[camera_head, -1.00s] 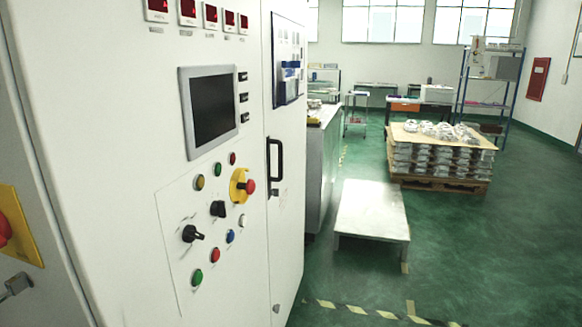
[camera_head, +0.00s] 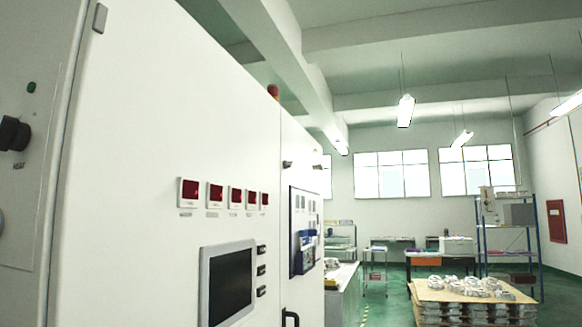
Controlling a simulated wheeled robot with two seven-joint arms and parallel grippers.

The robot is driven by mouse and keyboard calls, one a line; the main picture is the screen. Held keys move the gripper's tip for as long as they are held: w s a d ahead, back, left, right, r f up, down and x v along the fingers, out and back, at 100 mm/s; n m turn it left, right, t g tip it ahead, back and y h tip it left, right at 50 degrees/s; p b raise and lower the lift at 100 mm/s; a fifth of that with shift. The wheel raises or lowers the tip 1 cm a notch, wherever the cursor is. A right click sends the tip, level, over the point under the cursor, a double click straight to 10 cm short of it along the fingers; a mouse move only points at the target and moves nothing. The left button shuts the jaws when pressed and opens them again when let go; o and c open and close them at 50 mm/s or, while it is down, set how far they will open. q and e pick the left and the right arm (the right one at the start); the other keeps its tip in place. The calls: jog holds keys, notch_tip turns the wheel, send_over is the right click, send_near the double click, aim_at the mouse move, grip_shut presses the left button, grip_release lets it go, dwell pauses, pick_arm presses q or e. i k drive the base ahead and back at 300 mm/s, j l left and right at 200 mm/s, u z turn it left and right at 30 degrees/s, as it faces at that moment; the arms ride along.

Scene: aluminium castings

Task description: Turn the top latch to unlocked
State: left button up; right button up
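A tall white control cabinet (camera_head: 150,140) fills the left half of the view. On the upper part of its narrower right-hand door sits a small dark fitting (camera_head: 287,164), which looks like the top latch. It is too small to tell whether it stands locked or unlocked. A second small dark fitting (camera_head: 317,167) shows to its right on the same door. The top of a black door handle (camera_head: 290,317) shows at the bottom edge. Neither of my grippers is in view.
Red displays (camera_head: 230,196) and a dark screen (camera_head: 229,284) are on the cabinet front. A black rotary knob (camera_head: 14,133) is on the panel at far left. A pallet of castings (camera_head: 470,300), a rack (camera_head: 510,235) and workbenches stand farther back at right.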

aim_at(286, 165)
jog(key=i+l+u, duration=0.1)
jog(key=i+l, duration=0.15)
jog(key=i+l+u, duration=0.1)
jog(key=l, duration=0.35)
jog(key=i+l+u, duration=0.1)
jog(key=i+l, duration=0.25)
